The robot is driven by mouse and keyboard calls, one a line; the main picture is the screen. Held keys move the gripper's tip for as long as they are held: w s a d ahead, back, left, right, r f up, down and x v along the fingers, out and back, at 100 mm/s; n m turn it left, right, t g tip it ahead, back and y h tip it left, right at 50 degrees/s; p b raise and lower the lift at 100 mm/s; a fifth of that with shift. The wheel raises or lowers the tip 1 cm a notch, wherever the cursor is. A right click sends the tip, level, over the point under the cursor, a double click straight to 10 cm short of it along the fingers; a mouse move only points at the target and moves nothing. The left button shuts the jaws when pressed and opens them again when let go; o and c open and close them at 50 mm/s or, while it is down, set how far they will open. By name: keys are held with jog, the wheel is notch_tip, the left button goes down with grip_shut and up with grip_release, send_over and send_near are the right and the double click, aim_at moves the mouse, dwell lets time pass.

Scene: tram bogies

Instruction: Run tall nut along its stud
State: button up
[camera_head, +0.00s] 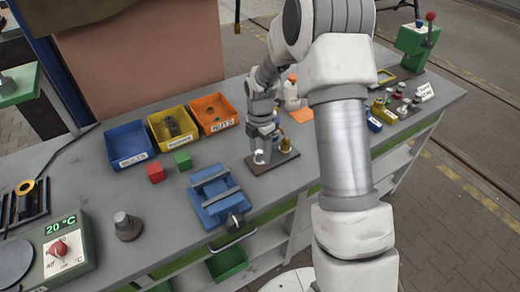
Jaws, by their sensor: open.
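A dark base plate (261,169) lies on the grey workbench near the middle of the view. My gripper (260,157) points down over the left part of this plate, low and close to it. It is open. A small silvery part shows at its fingertips, but I cannot tell whether this is the tall nut, the stud or part of the fingers. A brass-coloured part (285,145) stands on the plate to the right of the gripper. My arm and wrist hide much of the plate, so the thread and the nut's height on the stud cannot be made out.
Blue (130,157), yellow (157,137) and orange bins (232,124) stand behind left. A blue vise (215,195) sits left of the plate. A white bottle (291,95) stands behind it. Small hardware (390,103) crowds the right.

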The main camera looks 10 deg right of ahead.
grip_shut()
dwell(0.3)
jog(key=shift+m, duration=0.3)
